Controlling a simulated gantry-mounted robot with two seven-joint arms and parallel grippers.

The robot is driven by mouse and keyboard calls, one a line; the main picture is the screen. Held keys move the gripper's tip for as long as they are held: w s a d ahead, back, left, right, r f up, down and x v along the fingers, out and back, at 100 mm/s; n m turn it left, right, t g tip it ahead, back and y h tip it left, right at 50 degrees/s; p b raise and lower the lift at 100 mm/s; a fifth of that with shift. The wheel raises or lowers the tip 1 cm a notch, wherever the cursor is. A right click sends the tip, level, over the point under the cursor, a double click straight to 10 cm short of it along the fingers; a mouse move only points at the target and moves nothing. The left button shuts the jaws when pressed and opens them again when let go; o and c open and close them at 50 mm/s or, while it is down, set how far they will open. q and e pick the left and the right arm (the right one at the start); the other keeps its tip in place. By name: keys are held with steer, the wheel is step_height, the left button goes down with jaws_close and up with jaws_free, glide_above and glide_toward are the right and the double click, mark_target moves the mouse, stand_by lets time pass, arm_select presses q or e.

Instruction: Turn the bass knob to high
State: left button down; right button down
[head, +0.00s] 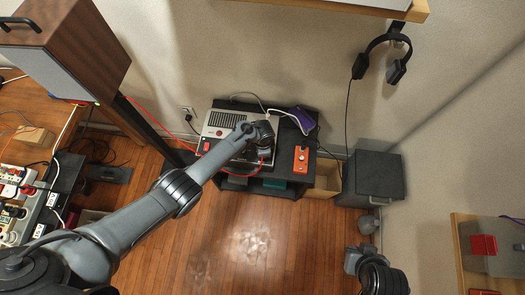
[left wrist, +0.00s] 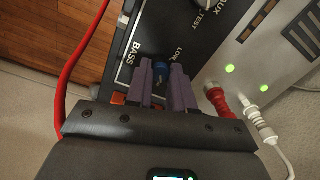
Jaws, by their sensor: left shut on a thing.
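The bass knob (left wrist: 161,70) is a small blue knob on a dark panel (left wrist: 187,50), seen in the left wrist view. The white words BASS and LOW are printed on either side of it. My left gripper (left wrist: 161,85) has purple fingers, one on each side of the knob, and is shut on it. The marking for high is hidden. In the head view my left gripper (head: 264,139) is at the right part of the grey device (head: 222,122) on the dark stand, and the knob cannot be made out.
A red cable (left wrist: 75,70) runs left of the panel. Red and white plugs (left wrist: 248,108) sit close right of my fingers. An orange box (head: 300,159) and a purple item (head: 302,119) lie on the stand.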

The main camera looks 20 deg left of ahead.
arm_select(q)
steer(key=c, duration=1)
jaws_free()
steer(key=r+p, duration=0.2)
steer(key=r, duration=0.3)
steer(key=r+p, duration=0.2)
steer(key=r, duration=0.3)
steer(key=shift+s+d+r+p, duration=0.1)
steer(key=shift+s+r+p, duration=0.1)
steer(key=shift+r+p, duration=0.15)
